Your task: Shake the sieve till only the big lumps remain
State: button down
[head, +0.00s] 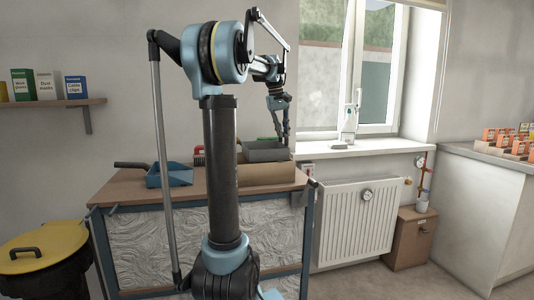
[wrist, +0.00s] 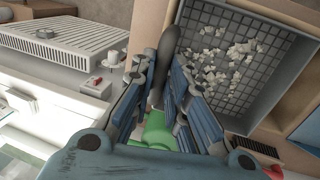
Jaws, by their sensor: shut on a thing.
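The sieve is a grey square-sided box with a mesh floor. It shows in the wrist view (wrist: 297,48) at the upper right and in the head view (head: 264,151) on the workbench (head: 140,187). Several pale lumps (wrist: 240,52) of mixed size lie on its mesh, mostly toward the upper middle. My gripper (wrist: 168,88) is shut on the sieve's dark handle (wrist: 164,58). In the head view my gripper (head: 282,128) reaches down to the sieve. A brown box (head: 265,174) is below the sieve; its inside is hidden.
A blue dustpan (head: 168,177) with a dark handle lies left on the workbench. A radiator (head: 350,220) and window sill (head: 350,149) are to the right. A yellow-lidded bin (head: 42,248) stands at the left. Something green (wrist: 156,131) shows beneath my fingers.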

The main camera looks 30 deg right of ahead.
jog(key=w+a, duration=0.2)
jog(key=a, duration=0.6)
jog(key=shift+a, duration=0.3)
jog(key=shift+s+d, duration=0.3)
jog(key=shift+d, duration=1.1)
jog(key=shift+s+d, duration=0.35)
jog(key=shift+d, duration=1)
jog(key=shift+s+d, duration=0.3)
jog(key=shift+d, duration=1.1)
jog(key=w+a, duration=0.2)
jog(key=a, duration=0.6)
jog(key=shift+a, duration=0.15)
jog(key=shift+s+d, duration=0.35)
jog(key=shift+d, duration=1.05)
jog(key=shift+s+d, duration=0.3)
jog(key=shift+d, duration=1.05)
jog(key=shift+s+d, duration=0.35)
jog(key=shift+d, duration=1.05)
